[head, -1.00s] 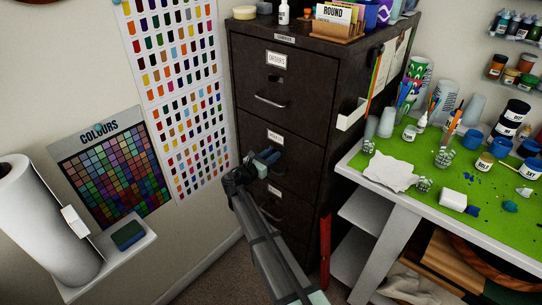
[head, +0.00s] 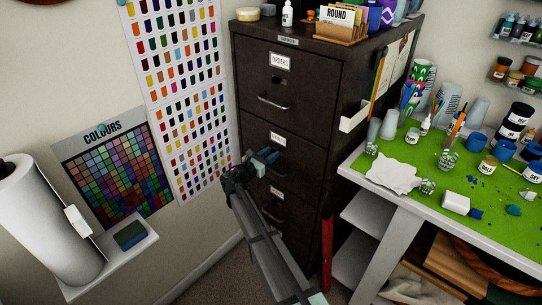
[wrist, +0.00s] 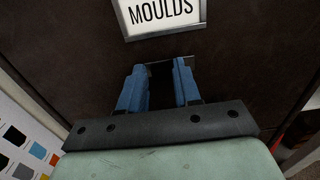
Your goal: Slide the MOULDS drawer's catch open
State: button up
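The MOULDS drawer (wrist: 75,65) is the dark brown metal drawer in the middle of the filing cabinet; its white label (wrist: 160,13) fills the top of the wrist view. In the head view its label (head: 278,138) is too small to read. My gripper (wrist: 160,82) has blue fingertips, held apart just below the label and close to the drawer front. Between the fingertips a small dark recess with a light edge (wrist: 158,65) shows, where the catch sits. The catch itself is mostly hidden, and I cannot tell if the fingers touch it.
The ORDERS drawer (head: 260,78) above is shut, with its own catch and a bar handle (head: 272,102). A colour chart hangs on the wall at left. The green-topped workbench (head: 490,225) with cups and jars stands at right. A red upright object (head: 327,250) stands beside the cabinet.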

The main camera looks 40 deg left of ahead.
jog(key=o, duration=0.4)
jog(key=shift+a, duration=0.1)
jog(key=shift+s, duration=0.1)
jog(key=s, duration=1.3)
jog(key=shift+s, duration=0.35)
